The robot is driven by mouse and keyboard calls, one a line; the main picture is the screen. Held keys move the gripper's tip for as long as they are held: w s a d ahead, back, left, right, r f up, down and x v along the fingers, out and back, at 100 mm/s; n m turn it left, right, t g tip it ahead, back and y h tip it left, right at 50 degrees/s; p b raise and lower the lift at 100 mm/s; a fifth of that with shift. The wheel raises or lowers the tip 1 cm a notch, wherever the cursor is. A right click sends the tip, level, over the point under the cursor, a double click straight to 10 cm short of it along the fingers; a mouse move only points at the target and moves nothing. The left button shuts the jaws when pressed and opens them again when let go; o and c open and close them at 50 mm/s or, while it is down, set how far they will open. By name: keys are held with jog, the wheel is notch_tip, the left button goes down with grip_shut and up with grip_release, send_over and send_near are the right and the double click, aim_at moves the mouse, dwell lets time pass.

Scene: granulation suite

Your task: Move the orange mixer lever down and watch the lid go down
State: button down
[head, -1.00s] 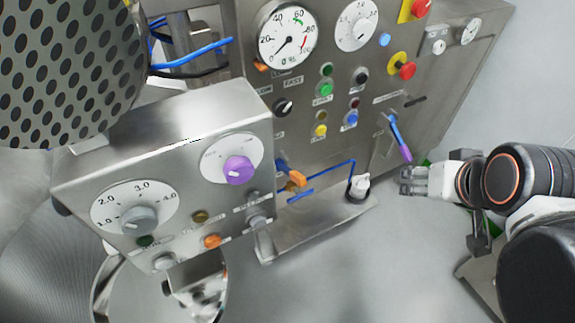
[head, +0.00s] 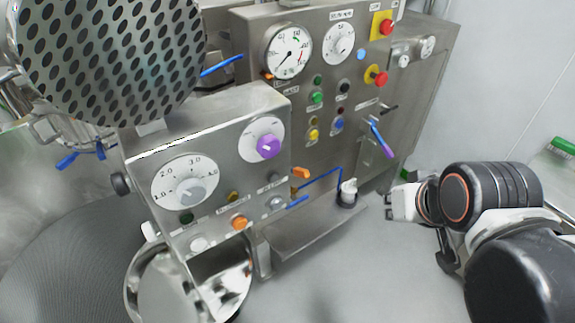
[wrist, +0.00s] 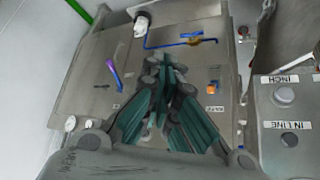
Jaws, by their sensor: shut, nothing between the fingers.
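An orange lever (head: 301,172) sticks out from the steel panel behind the right edge of the front control box, just above a blue pipe. An orange part beside a small label, likely the same lever, shows in the wrist view (wrist: 213,86). A smaller orange piece (head: 267,75) sits under the gauge; I cannot read which label says mixer. My gripper (head: 392,204) is right of the orange lever, apart from it. Its green-grey fingers (wrist: 168,75) are together and empty in the wrist view. I cannot tell which part is the lid; a shiny round metal vessel (head: 160,285) stands lower left.
The front control box (head: 215,150) carries dials and a purple knob (head: 268,146). A perforated drum (head: 110,60) hangs upper left. A purple-and-blue lever (head: 381,140), a small ledge (head: 305,228) and a white-topped pot (head: 348,193) are near my gripper. Floor below is clear.

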jog(key=w+d+r, duration=0.1)
jog(key=w+r, duration=0.1)
notch_tip(320, 180, up, 5)
jog(key=n+g+y+p, duration=0.2)
jog(key=n+g+p, duration=0.4)
jog(key=p, duration=0.8)
send_over(298, 168)
jog(key=t, duration=0.1)
jog(key=shift+n, duration=0.4)
jog(key=b+x, duration=0.1)
jog(key=x, duration=0.8)
jog(key=shift+d, duration=0.1)
jog(key=f, duration=0.2)
jog(key=s+d+f, duration=0.1)
jog(key=shift+s, duration=0.1)
jog(key=shift+s+d+f, duration=0.1)
jog(key=shift+s+f, duration=0.05)
jog(key=shift+f, duration=0.35)
jog(key=shift+s+b, duration=0.1)
jog(key=shift+b, duration=0.25)
